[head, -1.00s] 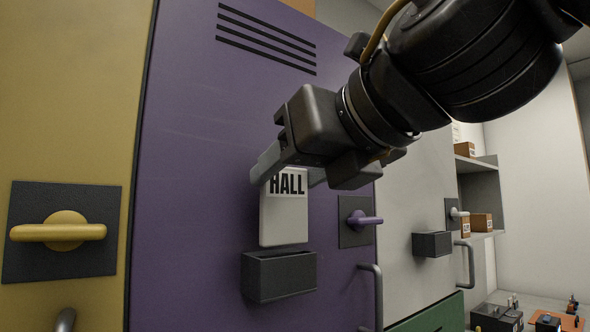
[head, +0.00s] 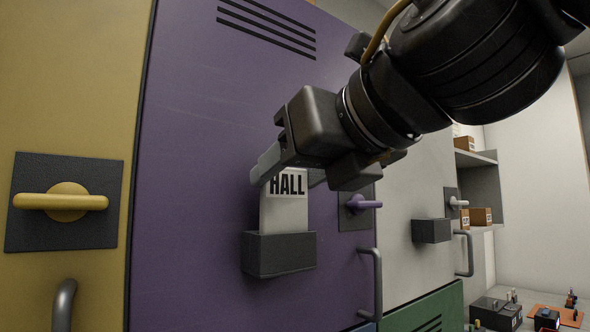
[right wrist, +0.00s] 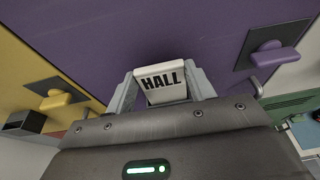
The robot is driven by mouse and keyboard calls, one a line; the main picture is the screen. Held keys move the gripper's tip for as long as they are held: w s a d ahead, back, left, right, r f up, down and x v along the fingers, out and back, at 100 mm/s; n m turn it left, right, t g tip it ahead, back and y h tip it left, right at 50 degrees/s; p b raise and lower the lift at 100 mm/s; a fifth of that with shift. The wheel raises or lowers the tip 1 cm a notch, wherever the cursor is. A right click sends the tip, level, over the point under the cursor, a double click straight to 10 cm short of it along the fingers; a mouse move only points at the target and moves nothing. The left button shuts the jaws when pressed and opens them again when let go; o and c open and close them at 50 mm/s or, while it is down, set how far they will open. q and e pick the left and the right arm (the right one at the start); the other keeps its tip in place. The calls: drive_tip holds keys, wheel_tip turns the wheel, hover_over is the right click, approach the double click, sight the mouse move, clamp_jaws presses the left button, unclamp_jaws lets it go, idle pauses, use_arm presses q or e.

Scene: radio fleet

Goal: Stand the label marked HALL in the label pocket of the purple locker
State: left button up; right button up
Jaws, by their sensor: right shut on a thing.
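The white label marked HALL (head: 284,212) is upright in front of the purple locker (head: 200,150). My right gripper (head: 289,177) is shut on the label's upper part, one finger at each side edge. The label's lower end is hidden behind the front wall of the dark label pocket (head: 280,256) on the purple door, and it appears to be inside the pocket. In the right wrist view the label (right wrist: 162,85) sits between both fingers, its print readable; the pocket is hidden there. My left gripper is not in view.
A purple latch handle (head: 362,204) is close to the right of the gripper. A yellow locker (head: 70,110) with a yellow handle stands left. A pale locker (head: 405,195) with its own pocket (head: 432,231) stands right, with shelves and a bench beyond.

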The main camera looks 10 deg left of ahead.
drive_tip(key=shift+f+b, duration=1)
drive_tip(key=shift+f, duration=0.25)
drive_tip(key=o, duration=1)
drive_tip(key=shift+o, duration=0.2)
drive_tip(key=b+v, duration=0.3)
drive_tip(key=v, duration=0.8)
drive_tip(key=shift+a, duration=0.15)
